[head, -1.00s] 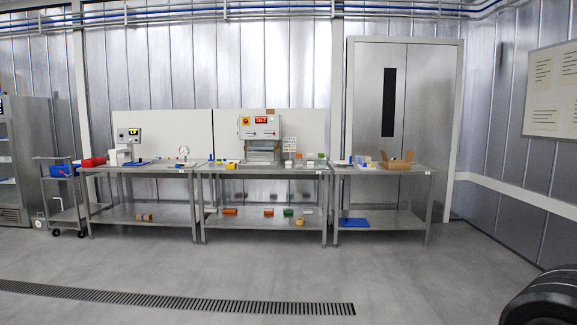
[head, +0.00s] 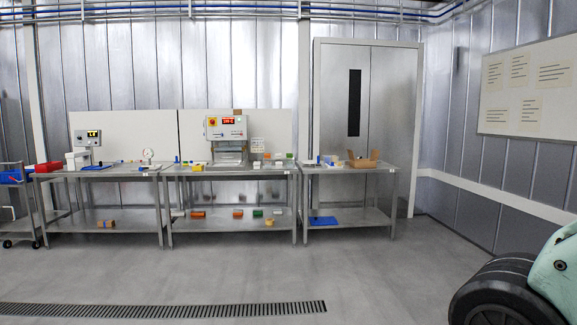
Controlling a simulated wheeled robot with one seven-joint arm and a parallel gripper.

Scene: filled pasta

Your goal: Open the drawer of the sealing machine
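The sealing machine (head: 226,128) stands on the middle steel table, across the room. It is a white box with a red lit display and a yellow-and-red switch on its upper front. Its lower part, with a pale tray-like section (head: 230,157), sits just above the tabletop. The drawer is too small at this distance to tell its handle or whether it is open. My gripper is not in view; only a dark and pale green part of my own body shows at the lower right.
The middle table (head: 228,172) stands between a left table (head: 100,173) and a right table (head: 350,170) with an open cardboard box (head: 362,160). A blue and grey cart (head: 15,200) is at far left. The floor (head: 270,270) ahead is clear, with a drain grate (head: 160,309).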

